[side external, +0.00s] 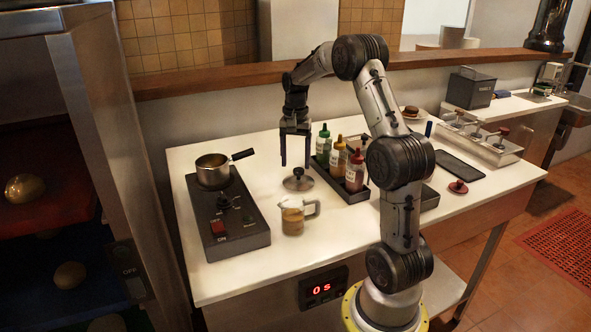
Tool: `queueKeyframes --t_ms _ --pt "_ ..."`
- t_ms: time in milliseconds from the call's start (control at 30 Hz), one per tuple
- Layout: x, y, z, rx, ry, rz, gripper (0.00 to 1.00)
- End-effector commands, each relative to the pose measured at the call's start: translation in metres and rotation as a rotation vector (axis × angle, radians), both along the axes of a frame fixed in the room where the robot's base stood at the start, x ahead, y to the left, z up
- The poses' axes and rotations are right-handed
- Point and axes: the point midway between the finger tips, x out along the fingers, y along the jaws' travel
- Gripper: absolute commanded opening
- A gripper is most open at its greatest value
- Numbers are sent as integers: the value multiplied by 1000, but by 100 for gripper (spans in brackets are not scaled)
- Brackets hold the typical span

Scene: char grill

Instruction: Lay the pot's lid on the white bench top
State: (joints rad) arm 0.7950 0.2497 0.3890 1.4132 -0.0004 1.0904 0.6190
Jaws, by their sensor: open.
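The pot's lid (298,182) is a grey metal disc with a dark knob. It lies flat, knob up, on the white bench top (240,275), right of the burner unit. The small pot (213,169) stands uncovered on the dark burner unit (228,218), its black handle pointing right. My gripper (295,165) is open and empty, pointing down above the lid, with its two fingers apart. The fingertips are clear of the lid's knob as far as I can see.
A glass jug (293,217) of brown liquid stands just in front of the lid. A dark tray (351,193) with several sauce bottles stands close on the right. A small red-brown knobbed item (458,187) lies further right. The front left bench is clear.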

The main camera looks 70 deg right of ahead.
Motion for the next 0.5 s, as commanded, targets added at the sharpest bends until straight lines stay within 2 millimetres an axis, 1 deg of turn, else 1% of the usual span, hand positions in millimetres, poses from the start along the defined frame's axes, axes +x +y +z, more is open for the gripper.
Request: queueKeyframes --t_ms 33,100,233,400,500 --pt "1 -1 12 -4 -4 0 70" --pt "1 -1 28 -4 -5 0 70" --pt "1 -1 52 -4 -5 0 70" --pt "0 0 74 -2 -2 0 70" --pt "0 1 81 -2 -2 3 70"
